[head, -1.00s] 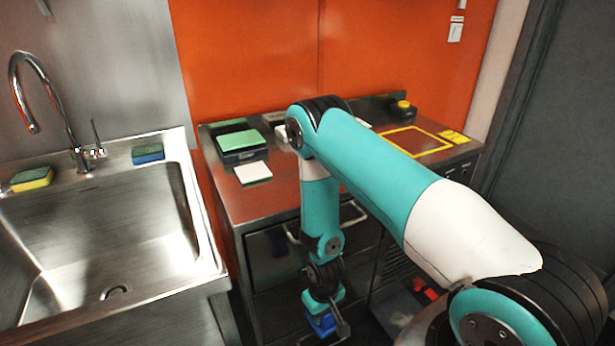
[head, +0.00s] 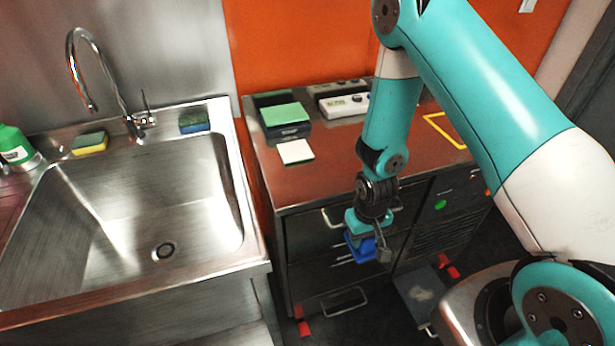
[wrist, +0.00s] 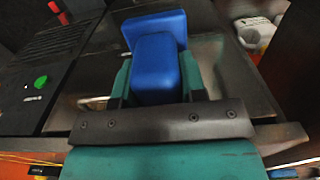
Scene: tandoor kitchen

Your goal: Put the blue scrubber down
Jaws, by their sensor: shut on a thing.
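The blue scrubber (wrist: 157,68) is a solid blue piece with a block-shaped grip and a wider head beyond it. My gripper (wrist: 158,82) is shut on the grip, with a teal finger on each side. In the head view, my gripper (head: 362,226) points down in front of the counter's drawer fronts, below the level of the top. The scrubber (head: 361,249) hangs under it, partly hidden by the gripper. It appears clear of any surface.
The steel counter top (head: 340,155) has bare room in front. A green-topped box (head: 286,117), white pad (head: 295,151) and white device (head: 345,105) stand on it. The sink (head: 150,200) is left, with a blue-green sponge (head: 194,121) and yellow-green sponge (head: 90,142) on its rim.

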